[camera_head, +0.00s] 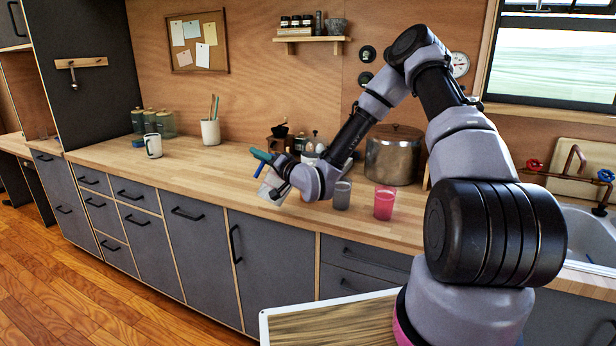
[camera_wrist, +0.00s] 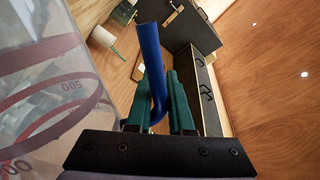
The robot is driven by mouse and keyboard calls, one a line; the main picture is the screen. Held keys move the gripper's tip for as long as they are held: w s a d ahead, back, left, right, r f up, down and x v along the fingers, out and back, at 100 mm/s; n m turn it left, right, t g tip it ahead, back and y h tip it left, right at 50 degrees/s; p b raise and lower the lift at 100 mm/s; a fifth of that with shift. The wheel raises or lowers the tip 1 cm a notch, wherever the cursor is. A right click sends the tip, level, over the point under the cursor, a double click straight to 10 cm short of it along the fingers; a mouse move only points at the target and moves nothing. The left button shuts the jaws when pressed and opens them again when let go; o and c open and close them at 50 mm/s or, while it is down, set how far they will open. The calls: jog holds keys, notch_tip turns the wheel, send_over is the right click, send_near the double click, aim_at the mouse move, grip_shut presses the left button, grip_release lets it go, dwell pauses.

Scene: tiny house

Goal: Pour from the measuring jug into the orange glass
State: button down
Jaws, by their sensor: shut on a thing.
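My gripper (camera_head: 262,157) is above the counter's front edge, left of the glasses. In the wrist view its teal fingers (camera_wrist: 166,85) are shut on the blue handle (camera_wrist: 150,58) of the measuring jug. The clear jug (camera_wrist: 45,95) with red markings fills the left of that view. In the head view the jug (camera_head: 271,187) looks tilted and is partly hidden by my wrist; its contents cannot be made out. A pink-red glass (camera_head: 384,203) and a grey glass (camera_head: 342,194) stand upright on the counter, right of the jug. I see no clearly orange glass.
A large metal pot (camera_head: 393,156) stands behind the glasses, with a coffee grinder (camera_head: 280,138) behind my wrist. A white mug (camera_head: 153,146), utensil pot (camera_head: 210,131) and jars stand further left. The sink (camera_head: 590,235) is at right. The wooden counter (camera_head: 232,165) is clear left of my gripper.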

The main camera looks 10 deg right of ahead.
jog(key=shift+w+d+r+m+t, duration=0.2)
jog(key=shift+w+d+r+m, duration=0.15)
jog(key=shift+d+r+m, duration=0.4)
jog(key=shift+w+d+r+m+t, duration=0.2)
jog(key=shift+w+d+r+m, duration=0.2)
jog(key=shift+r+m, duration=0.5)
jog(key=shift+w+d+r+m, duration=0.1)
jog(key=shift+d+r+m, duration=0.15)
jog(key=shift+d, duration=0.05)
jog(key=shift+w+d+r+m+t+h, duration=0.35)
jog(key=shift+d+r+m, duration=0.3)
jog(key=shift+m, duration=0.25)
jog(key=shift+w+d+r+m+p, duration=0.2)
jog(key=shift+w+d+r+m, duration=0.15)
jog(key=shift+d+m, duration=0.15)
jog(key=shift+w+d+r+m+p, duration=0.2)
jog(key=shift+w+d+r+m, duration=0.1)
jog(key=shift+d+m, duration=0.2)
dwell(1.9)
